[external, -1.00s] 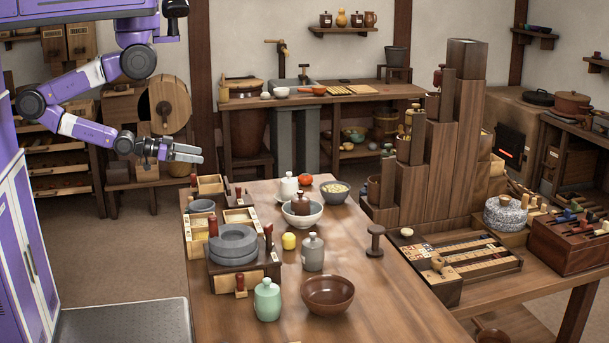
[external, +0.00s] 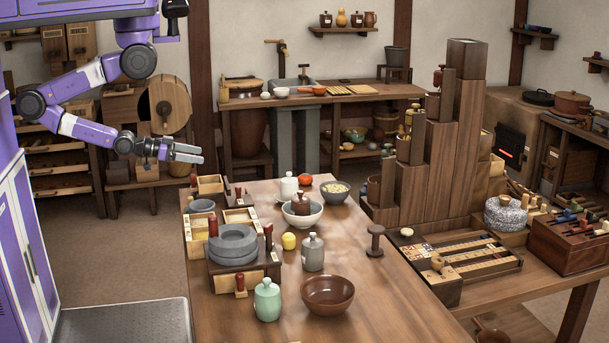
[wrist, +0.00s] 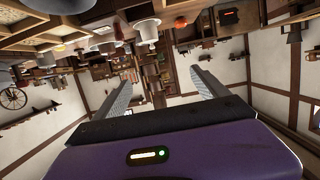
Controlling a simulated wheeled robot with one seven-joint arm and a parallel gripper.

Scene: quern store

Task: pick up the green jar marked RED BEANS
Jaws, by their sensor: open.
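A pale green lidded jar (external: 267,300) stands upright near the front of the wooden table (external: 385,318) in the external view. No lettering can be read on it from here. My gripper (external: 202,154) is at the upper left, beyond the table's far left corner and well apart from the jar. It is empty. In the wrist view my gripper (wrist: 157,88) shows its two fingers spread wide with nothing between them. I cannot pick out the green jar in the wrist view.
Close to the jar stand a brown bowl (external: 327,294), a grey jar (external: 313,252) and a stone quern (external: 232,245) on a wooden box. A yellow fruit (external: 289,241) and a white bowl (external: 302,214) lie farther back. The table's front right is clear.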

